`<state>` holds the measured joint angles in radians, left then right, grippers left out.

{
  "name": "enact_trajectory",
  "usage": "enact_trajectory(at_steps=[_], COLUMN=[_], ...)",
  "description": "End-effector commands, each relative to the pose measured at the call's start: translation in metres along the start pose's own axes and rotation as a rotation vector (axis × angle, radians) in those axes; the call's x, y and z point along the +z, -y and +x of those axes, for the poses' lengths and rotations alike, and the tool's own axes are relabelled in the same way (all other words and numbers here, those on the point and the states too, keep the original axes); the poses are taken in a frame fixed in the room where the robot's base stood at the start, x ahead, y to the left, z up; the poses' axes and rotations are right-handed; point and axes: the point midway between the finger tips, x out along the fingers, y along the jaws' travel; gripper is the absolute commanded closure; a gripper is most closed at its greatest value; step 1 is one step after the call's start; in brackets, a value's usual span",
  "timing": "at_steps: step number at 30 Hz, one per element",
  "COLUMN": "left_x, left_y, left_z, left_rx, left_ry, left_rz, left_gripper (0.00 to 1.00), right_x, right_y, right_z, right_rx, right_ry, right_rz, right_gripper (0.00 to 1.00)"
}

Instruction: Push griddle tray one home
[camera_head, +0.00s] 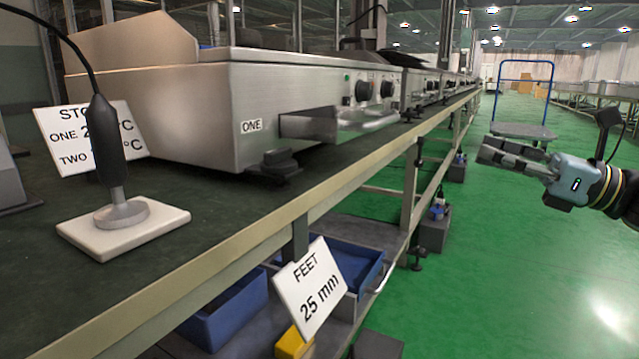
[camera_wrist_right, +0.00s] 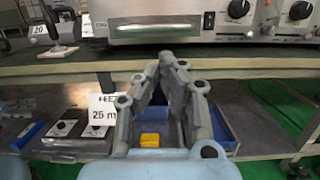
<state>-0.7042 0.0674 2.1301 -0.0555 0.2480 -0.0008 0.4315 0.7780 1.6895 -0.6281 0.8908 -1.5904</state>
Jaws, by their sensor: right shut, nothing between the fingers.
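Griddle one (camera_head: 200,120) is a steel unit on the bench, marked by a small "ONE" label (camera_head: 251,126). Its tray (camera_head: 350,124) is a shiny metal drawer at the front, below the knobs, and it sticks out from the front face. In the right wrist view the tray front (camera_wrist_right: 155,27) shows above and beyond the fingers. My right gripper (camera_head: 487,150) is shut and empty, out over the aisle to the right of the tray and well apart from it. It also shows in the right wrist view (camera_wrist_right: 168,62), pointing toward the bench. My left gripper is not in view.
A probe on a white base (camera_head: 140,228) and a temperature sign (camera_head: 62,150) stand on the bench at left. Blue bins (camera_head: 235,308) sit below. A trolley (camera_head: 522,130) stands in the otherwise open green aisle.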

Motion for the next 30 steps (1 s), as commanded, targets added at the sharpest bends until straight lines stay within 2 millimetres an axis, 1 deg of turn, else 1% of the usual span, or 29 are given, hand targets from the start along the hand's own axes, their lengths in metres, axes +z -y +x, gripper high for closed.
enact_trajectory(at_steps=[5,8,11,12,15,16,19,24,30], left_x=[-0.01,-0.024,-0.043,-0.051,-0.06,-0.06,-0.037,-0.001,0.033], left_y=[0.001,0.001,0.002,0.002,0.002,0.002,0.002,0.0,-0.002], left_z=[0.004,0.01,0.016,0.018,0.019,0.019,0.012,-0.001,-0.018], left_rx=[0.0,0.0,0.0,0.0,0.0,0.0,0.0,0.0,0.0], left_ry=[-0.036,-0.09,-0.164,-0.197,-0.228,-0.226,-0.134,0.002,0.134], left_rz=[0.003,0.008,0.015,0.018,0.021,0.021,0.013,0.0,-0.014], left_gripper=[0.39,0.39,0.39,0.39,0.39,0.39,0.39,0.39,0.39], right_x=[0.002,0.001,0.0,0.0,0.003,0.003,0.006,0.005,0.004], right_y=[0.0,0.001,0.001,0.001,0.001,0.001,0.001,0.001,0.002], right_z=[0.005,0.012,0.022,0.026,0.05,0.057,0.08,0.1,0.119], right_rx=[-0.002,-0.003,-0.003,-0.003,-0.003,-0.004,-0.005,-0.004,-0.005], right_ry=[0.004,0.004,0.005,0.005,0.011,0.012,0.012,0.009,0.006], right_rz=[0.002,0.003,0.004,0.004,0.003,0.004,0.004,0.005,0.006], right_gripper=[1.0,1.0,1.0,1.0,1.0,1.0,1.0,1.0,1.0])
